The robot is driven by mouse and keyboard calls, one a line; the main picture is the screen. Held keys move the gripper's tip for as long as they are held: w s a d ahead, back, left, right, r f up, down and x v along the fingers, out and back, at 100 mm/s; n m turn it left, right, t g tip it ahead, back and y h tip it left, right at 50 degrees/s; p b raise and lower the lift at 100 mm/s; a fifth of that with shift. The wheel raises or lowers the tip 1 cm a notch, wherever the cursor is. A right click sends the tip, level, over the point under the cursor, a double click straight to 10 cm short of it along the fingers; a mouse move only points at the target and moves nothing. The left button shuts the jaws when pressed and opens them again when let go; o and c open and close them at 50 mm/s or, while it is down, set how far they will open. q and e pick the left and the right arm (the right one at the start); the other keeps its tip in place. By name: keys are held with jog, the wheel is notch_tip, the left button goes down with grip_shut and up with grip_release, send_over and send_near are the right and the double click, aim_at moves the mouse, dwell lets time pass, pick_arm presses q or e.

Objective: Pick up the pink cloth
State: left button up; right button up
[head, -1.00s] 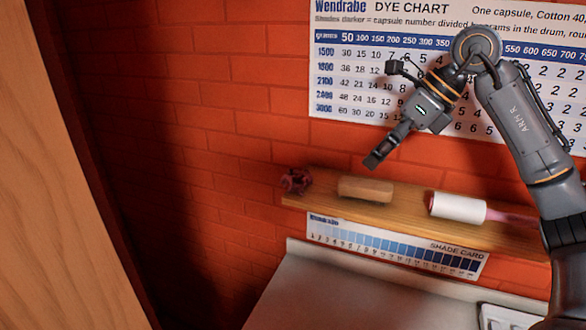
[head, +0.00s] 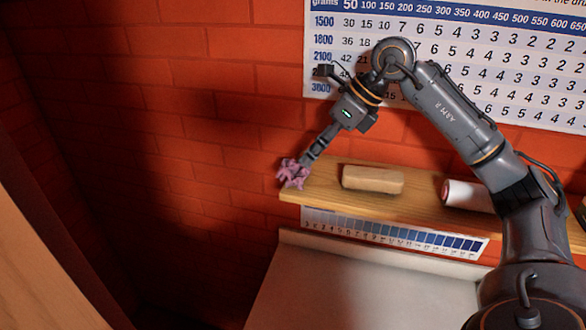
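The pink cloth (head: 291,174) is a small crumpled bundle at the left end of the wooden shelf. My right gripper (head: 306,161) reaches down to it from the upper right, with its fingertips at the cloth's upper right side. The fingers show edge-on as one narrow dark bar, so I cannot tell whether they are open or shut, or whether they grip the cloth. My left gripper is not in view.
The wooden shelf (head: 330,206) runs along the red brick wall. A tan block (head: 372,179) and a white roll (head: 468,196) lie on it, right of the cloth. A dye chart (head: 470,55) hangs above; a pale worktop (head: 340,290) lies below.

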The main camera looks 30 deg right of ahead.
aim_at(298, 166)
jog(key=shift+w+a+f, duration=0.1)
jog(key=shift+w+f, duration=0.2)
jog(key=shift+w+a+f+p, duration=0.45)
jog(key=shift+a+f+p, duration=0.2)
jog(key=shift+p, duration=0.5)
jog(key=shift+p+x, duration=0.35)
jog(key=shift+x, duration=0.7)
jog(key=shift+a+f, duration=0.1)
jog(key=shift+f, duration=0.2)
jog(key=shift+w+f, duration=0.1)
jog(key=shift+w, duration=0.05)
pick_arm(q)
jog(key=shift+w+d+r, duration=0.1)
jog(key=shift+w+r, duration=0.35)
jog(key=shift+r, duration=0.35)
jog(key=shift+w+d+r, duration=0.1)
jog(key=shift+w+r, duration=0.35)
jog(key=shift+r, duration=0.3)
pick_arm(e)
jog(key=c, duration=0.5)
